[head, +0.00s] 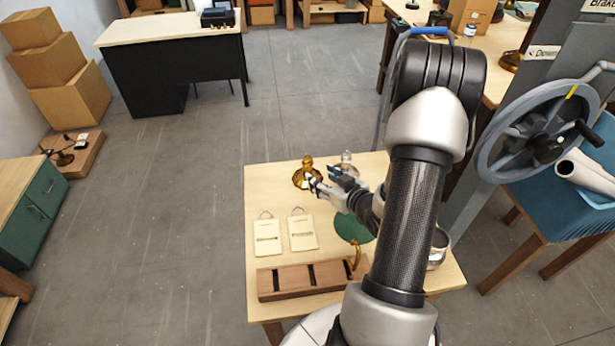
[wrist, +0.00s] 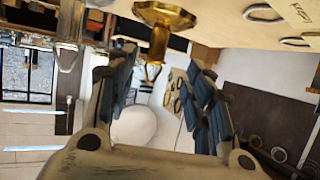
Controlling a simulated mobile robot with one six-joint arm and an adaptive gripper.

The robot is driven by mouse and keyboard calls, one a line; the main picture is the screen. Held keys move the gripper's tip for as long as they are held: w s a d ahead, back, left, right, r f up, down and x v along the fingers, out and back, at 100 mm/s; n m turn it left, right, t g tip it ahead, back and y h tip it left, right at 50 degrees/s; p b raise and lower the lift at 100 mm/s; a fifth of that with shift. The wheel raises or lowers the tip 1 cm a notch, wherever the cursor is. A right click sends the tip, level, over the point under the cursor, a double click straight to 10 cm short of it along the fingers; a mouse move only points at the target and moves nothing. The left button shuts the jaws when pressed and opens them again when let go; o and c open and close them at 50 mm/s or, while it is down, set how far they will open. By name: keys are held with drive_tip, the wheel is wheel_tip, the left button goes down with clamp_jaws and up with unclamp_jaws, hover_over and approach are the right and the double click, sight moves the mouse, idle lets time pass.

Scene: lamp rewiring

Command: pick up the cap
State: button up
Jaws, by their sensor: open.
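A brass, flared piece (head: 307,174) stands upright near the far edge of the light wooden table (head: 272,190); I cannot tell for sure whether it is the cap. It also shows in the wrist view at the top (wrist: 165,14), with its narrow stem pointing down in the picture. A small silvery piece (head: 347,158) stands to its right, partly hidden by my gripper. My gripper (head: 326,180) is open, close to the brass piece on its right side. In the wrist view, my open fingers (wrist: 160,85) have nothing gripped between them.
Two labelled cards (head: 267,238) (head: 303,232) lie on the table. A slotted wooden block (head: 305,279) sits at the near edge, with a curved brass piece (head: 356,256) by it. A green disc (head: 352,229) and a metal cup (head: 438,247) lie beside my arm.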

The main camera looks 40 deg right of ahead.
sight(311, 167)
drive_tip(key=b+x, duration=0.1)
drive_tip(key=x, duration=0.3)
drive_tip(key=b+x, duration=0.1)
drive_tip(key=x, duration=0.3)
drive_tip(key=shift+w+d+r, duration=0.1)
drive_tip(key=shift+w+d, duration=0.1)
drive_tip(key=shift+w, duration=0.1)
drive_tip(key=shift+c, duration=0.4)
drive_tip(key=c, duration=1)
drive_tip(key=shift+r, duration=0.15)
